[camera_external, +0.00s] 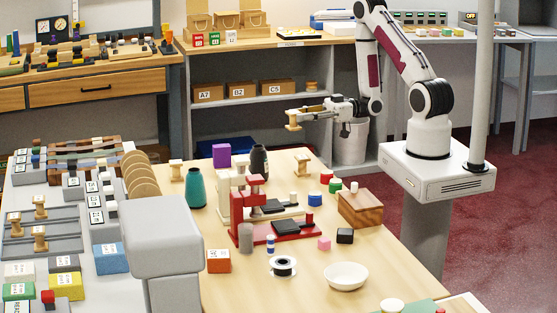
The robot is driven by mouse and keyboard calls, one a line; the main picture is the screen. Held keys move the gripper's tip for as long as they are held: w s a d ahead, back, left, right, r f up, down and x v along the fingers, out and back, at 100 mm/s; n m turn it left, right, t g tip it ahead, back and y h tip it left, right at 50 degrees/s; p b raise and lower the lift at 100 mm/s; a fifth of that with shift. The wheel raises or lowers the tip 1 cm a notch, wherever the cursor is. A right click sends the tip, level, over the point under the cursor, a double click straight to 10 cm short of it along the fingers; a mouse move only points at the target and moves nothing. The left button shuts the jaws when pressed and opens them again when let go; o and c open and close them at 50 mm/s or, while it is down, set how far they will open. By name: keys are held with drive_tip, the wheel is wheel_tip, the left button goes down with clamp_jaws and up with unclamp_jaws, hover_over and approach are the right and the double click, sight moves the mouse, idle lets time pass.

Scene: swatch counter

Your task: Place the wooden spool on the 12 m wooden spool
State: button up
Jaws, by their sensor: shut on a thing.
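My gripper (296,113) reaches out to the left above the far part of the table. It is shut on a wooden spool (293,123), held upright in the air and clear of the surface. Another wooden spool (302,164) stands on the table below and slightly right of it. A further wooden spool (177,170) stands at the table's far left. Several more wooden spools (39,240) stand on grey stepped racks at the left. Any length marks are too small to read, so I cannot tell which spool is the 12 m one.
A purple cube (221,155), a dark bottle (259,160) and a teal vase (196,188) stand near the far edge. A red press-like stand (258,212), a wooden box (360,208) and a white bowl (345,276) occupy the middle and right.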

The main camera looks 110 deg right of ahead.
drive_tip(key=shift+w+a+r+y, duration=0.2)
drive_tip(key=shift+w+a+y, duration=0.1)
drive_tip(key=shift+w+a, duration=0.15)
drive_tip(key=w+a+r+n+g+y, duration=0.1)
drive_tip(key=a+r+n+g+y, duration=0.4)
drive_tip(key=a+y, duration=0.5)
drive_tip(key=a+n, duration=0.1)
drive_tip(key=n, duration=0.1)
drive_tip(key=shift+w+a+r+n, duration=0.2)
drive_tip(key=shift+w+r+n, duration=0.1)
drive_tip(key=shift+w+r, duration=0.05)
drive_tip(key=shift+f, duration=0.15)
drive_tip(key=shift+f, duration=2.8)
drive_tip(key=shift+f, duration=0.1)
drive_tip(key=shift+f, duration=1.95)
drive_tip(key=shift+f, duration=0.1)
